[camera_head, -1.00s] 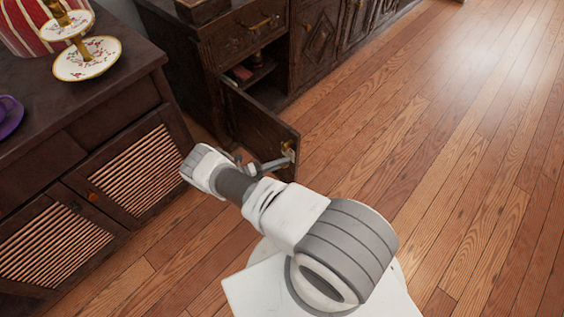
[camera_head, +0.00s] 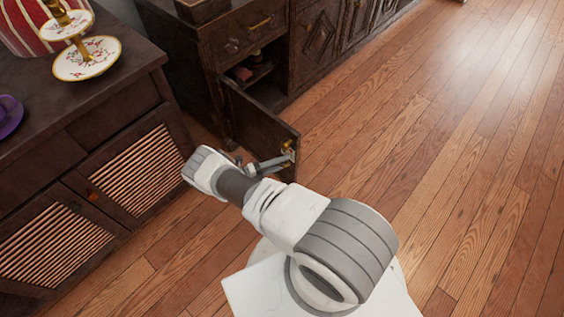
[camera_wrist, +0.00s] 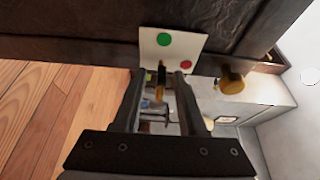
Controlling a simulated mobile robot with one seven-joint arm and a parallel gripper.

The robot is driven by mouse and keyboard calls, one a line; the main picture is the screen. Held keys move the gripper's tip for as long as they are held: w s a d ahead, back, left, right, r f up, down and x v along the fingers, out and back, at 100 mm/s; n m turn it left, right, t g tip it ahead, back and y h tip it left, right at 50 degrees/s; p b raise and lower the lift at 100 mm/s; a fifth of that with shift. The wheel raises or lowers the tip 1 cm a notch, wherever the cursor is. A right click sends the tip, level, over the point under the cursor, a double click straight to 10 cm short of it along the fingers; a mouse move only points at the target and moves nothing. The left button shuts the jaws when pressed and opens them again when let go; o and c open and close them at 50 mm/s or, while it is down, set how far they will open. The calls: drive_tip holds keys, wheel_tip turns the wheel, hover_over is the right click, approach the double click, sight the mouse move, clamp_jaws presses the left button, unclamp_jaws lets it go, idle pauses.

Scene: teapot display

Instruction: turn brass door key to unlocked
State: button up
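A brass key (camera_wrist: 161,82) shows in the wrist view at the lower edge of a white plate with a green dot and a red dot (camera_wrist: 172,48). The plate is on the dark wooden door (camera_wrist: 80,50). My gripper (camera_wrist: 165,75) has its two fingers on either side of the key, with a visible gap between them. I cannot tell whether either finger touches the key. In the head view my gripper (camera_head: 287,158) reaches the free edge of the open cabinet door (camera_head: 257,125); the key is too small to make out there.
A round brass knob (camera_wrist: 231,80) sticks out of the door right of the plate. The wooden floor (camera_head: 450,130) at the right is clear.

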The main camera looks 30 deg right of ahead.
drive_tip(key=shift+a, duration=0.1)
drive_tip(key=a, duration=1.1)
drive_tip(key=shift+w+a, duration=0.4)
